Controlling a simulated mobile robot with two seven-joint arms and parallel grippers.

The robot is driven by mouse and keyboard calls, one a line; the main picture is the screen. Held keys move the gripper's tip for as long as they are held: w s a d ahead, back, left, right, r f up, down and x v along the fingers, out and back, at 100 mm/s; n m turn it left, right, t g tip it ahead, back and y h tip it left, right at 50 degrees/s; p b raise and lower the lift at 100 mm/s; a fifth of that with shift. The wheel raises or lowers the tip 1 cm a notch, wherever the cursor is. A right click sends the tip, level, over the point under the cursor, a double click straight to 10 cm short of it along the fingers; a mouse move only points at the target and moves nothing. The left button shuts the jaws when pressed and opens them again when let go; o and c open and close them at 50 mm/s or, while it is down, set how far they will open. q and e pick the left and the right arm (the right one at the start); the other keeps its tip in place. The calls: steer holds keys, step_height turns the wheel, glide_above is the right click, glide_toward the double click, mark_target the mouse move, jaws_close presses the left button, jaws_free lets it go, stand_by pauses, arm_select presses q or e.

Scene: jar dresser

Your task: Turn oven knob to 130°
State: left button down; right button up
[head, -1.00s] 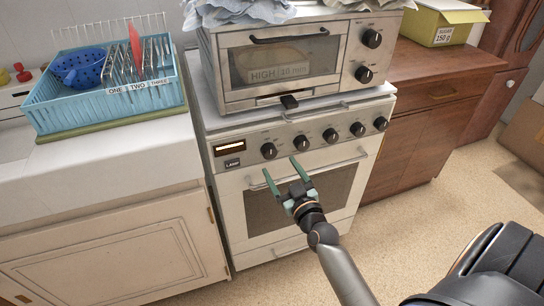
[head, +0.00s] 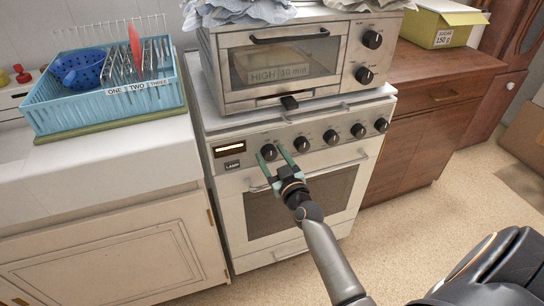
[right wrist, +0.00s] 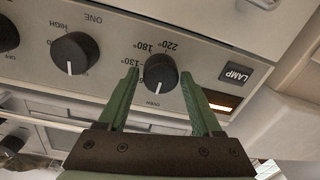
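The oven knob is the leftmost black knob (head: 269,153) on the stove's control panel, beside the LAMP button. In the right wrist view, which is upside down, the oven knob (right wrist: 159,76) is ringed by the printed marks 130°, 180° and 220° and the word OVEN. Its white line points down in that picture, toward OVEN and not at 130°. My right gripper (head: 269,152) is open, one finger on either side of the knob. Narrow gaps show beside the knob in the wrist view, so it does not look gripped. My left gripper is not in view.
Several similar knobs (head: 330,137) line the panel to the right. The oven door handle (head: 335,169) runs below them. A toaster oven (head: 285,70) stands on the stove. A blue dish rack (head: 50,112) is on the left counter, and a wooden cabinet (head: 410,134) stands right of the stove.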

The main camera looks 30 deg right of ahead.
jaws_close()
stand_by(0.3)
steer(key=m+p, duration=0.1)
steer(key=m, duration=0.7)
steer(key=shift+d+f+m, duration=0.1)
steer(key=shift+m, duration=0.2)
steer(key=m, duration=0.5)
steer(key=shift+f+m+h, duration=0.1)
steer(key=shift+m+h, duration=0.2)
steer(key=shift+h, duration=0.1)
steer(key=shift+m+t, duration=0.3)
steer(key=shift+m, duration=1.7)
